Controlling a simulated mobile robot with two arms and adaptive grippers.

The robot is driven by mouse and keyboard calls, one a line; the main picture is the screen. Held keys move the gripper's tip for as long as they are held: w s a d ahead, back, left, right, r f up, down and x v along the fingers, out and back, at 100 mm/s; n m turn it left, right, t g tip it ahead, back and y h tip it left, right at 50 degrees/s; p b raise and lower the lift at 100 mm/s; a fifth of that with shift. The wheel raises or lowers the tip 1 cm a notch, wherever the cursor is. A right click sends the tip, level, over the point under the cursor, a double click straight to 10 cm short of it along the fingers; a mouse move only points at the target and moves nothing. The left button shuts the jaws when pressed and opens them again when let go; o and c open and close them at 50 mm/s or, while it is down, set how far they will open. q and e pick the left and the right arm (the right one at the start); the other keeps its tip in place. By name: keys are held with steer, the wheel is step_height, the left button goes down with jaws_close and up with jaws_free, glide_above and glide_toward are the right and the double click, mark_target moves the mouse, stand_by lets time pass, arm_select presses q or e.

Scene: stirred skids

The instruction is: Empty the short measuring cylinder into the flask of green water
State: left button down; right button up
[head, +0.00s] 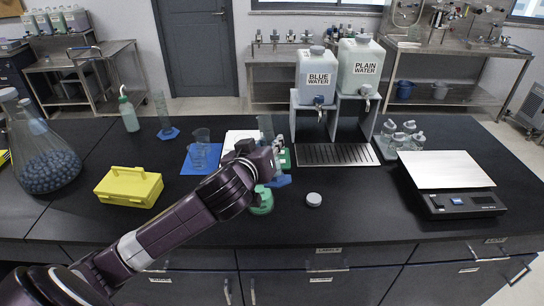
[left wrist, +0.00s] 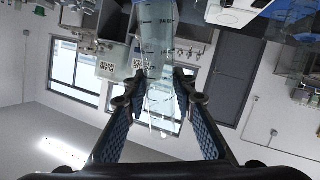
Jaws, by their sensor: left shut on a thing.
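My left gripper (head: 272,164) reaches in over the middle of the bench. It is shut on a clear measuring cylinder (head: 265,128), whose tube rises above the jaws and whose blue base (head: 280,181) shows below them. In the left wrist view the cylinder (left wrist: 153,40), with dark graduation marks, stands between the blue-padded fingers (left wrist: 157,88). Its liquid level is hard to make out. A flask with green contents (head: 262,203) stands just below the gripper in the picture, its upper part hidden by my arm. My right gripper is not in view.
A taller cylinder (head: 162,115) stands behind a yellow box (head: 129,187). Beakers (head: 200,150) stand on a blue mat. A round white lid (head: 314,199) lies right of the flask. Water tanks (head: 316,78), small bottles (head: 397,140) and a balance (head: 452,186) are farther right. The front right bench is clear.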

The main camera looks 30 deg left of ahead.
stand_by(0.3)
arm_select(q)
steer(key=shift+s+d+f+n+g+p, duration=0.15)
steer(key=shift+n+g+p, duration=0.15)
steer(key=shift+p, duration=0.45)
steer(key=shift+f, duration=0.1)
steer(key=shift+d+h+p, duration=0.1)
steer(key=shift+h+p, duration=0.3)
steer(key=shift+d+g+p, duration=0.1)
steer(key=shift+g+p, duration=0.2)
steer(key=shift+p, duration=0.15)
steer(key=shift+s+f+n, duration=0.1)
steer(key=shift+f+n, duration=0.15)
steer(key=shift+n, duration=0.05)
